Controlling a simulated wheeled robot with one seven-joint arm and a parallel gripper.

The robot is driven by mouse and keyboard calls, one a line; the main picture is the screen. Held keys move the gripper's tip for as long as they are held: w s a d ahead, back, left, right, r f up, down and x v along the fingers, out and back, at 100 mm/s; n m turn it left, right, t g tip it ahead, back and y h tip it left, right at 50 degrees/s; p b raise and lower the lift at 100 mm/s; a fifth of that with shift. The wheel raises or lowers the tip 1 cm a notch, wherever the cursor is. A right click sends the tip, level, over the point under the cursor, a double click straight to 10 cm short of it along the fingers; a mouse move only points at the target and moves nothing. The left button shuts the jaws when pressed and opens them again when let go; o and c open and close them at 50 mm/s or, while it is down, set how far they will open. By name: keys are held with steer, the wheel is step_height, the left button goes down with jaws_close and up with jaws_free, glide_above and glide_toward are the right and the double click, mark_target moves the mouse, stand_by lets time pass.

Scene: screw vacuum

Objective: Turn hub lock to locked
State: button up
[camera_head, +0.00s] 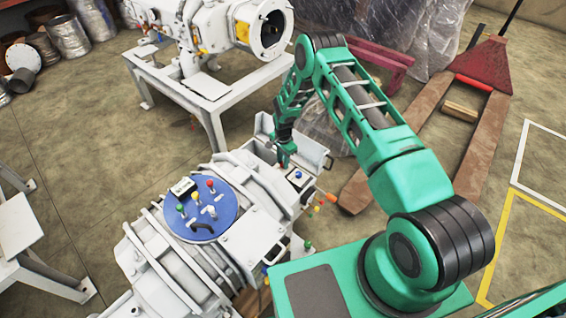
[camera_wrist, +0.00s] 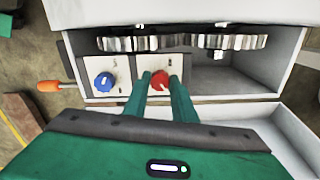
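The white machine carries a small panel with a red knob (camera_wrist: 159,81) and a blue knob (camera_wrist: 104,82). Which of them is the hub lock is not marked legibly. My gripper (camera_wrist: 160,78) is over the red knob, with one finger on each side of it. The fingers are apart by about the knob's width; whether they touch it cannot be told. The blue knob, left of the gripper in the wrist view, also shows in the head view (camera_head: 298,175). In the head view my gripper (camera_head: 283,163) points down at the machine, largely hiding the red knob.
A box wall and a toothed metal part (camera_wrist: 180,42) stand just beyond the knobs. An orange handle (camera_wrist: 48,85) sticks out at the left. A blue disc (camera_head: 200,210) with several small levers lies on the machine. A pallet jack (camera_head: 440,120) stands at the right.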

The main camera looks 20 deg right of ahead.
steer(key=shift+w+a+n, duration=0.1)
steer(key=shift+n, duration=0.3)
steer(key=n, duration=0.5)
steer(key=shift+r+n, duration=0.1)
steer(key=shift+n, duration=0.2)
steer(key=n, duration=0.3)
steer(key=shift+n, duration=0.4)
steer(key=n, duration=0.3)
steer(key=shift+n, duration=0.3)
steer(key=n, duration=0.4)
steer(key=shift+w, duration=0.1)
steer(key=shift+n, duration=2)
steer(key=shift+d, duration=0.2)
